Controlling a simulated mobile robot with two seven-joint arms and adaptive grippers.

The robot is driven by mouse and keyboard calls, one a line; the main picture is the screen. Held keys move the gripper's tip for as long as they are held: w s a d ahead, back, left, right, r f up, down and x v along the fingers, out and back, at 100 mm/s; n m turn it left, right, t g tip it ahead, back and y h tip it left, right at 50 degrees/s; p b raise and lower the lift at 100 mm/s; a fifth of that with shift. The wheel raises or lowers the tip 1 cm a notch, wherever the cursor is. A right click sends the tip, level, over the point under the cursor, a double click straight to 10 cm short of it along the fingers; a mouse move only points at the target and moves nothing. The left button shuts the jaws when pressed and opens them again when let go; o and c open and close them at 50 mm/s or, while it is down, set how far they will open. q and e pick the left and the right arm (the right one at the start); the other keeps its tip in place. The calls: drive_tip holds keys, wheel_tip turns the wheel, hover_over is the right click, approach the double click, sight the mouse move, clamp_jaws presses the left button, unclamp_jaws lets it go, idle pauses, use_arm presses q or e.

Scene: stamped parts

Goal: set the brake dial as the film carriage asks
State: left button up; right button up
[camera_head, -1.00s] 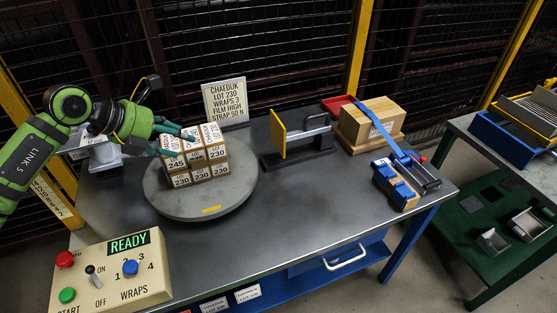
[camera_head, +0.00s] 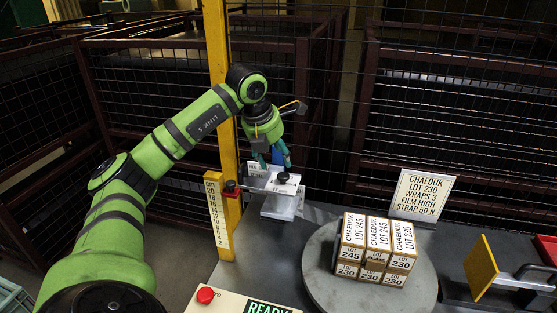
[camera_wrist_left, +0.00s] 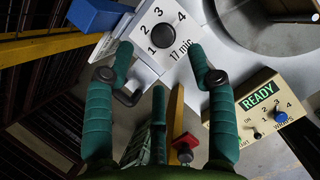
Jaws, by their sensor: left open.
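The film carriage (camera_head: 281,199) is a pale block beside the yellow mast in the head view. Its pale plate (camera_wrist_left: 142,62) shows in the left wrist view, marked 1 to 4 and "17 mic". The black brake dial (camera_wrist_left: 163,36) sits amid those numbers; I cannot make out its pointer. The dial also shows in the head view (camera_head: 283,177). My left gripper (camera_head: 279,156) is open just above the carriage, fingers pointing down. In the left wrist view its green fingers (camera_wrist_left: 160,58) are spread, with the dial beyond their tips and nothing between them. My right gripper is out of view.
The yellow mast (camera_head: 218,80) with a height scale (camera_head: 217,214) stands close left of the carriage. Stacked cartons (camera_head: 375,250) sit on the turntable (camera_head: 424,285) to the right. A sign (camera_head: 422,195) reads "WRAPS 3, FILM HIGH, STRAP 50 N". The control box (camera_wrist_left: 262,112) reads READY.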

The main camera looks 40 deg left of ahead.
sight(283, 175)
use_arm(q)
drive_tip(key=shift+w+a+f, duration=0.15)
drive_tip(key=shift+w+f, duration=0.05)
drive_tip(key=shift+f, duration=0.2)
drive_tip(key=x, duration=0.3)
drive_tip(key=p+x, duration=0.1)
drive_tip(key=x, duration=0.1)
drive_tip(key=shift+s+d+f, duration=0.1)
drive_tip(key=shift+d+f, duration=0.05)
drive_tip(key=shift+d, duration=0.25)
drive_tip(key=shift+a+f, duration=0.15)
drive_tip(key=shift+f, duration=0.25)
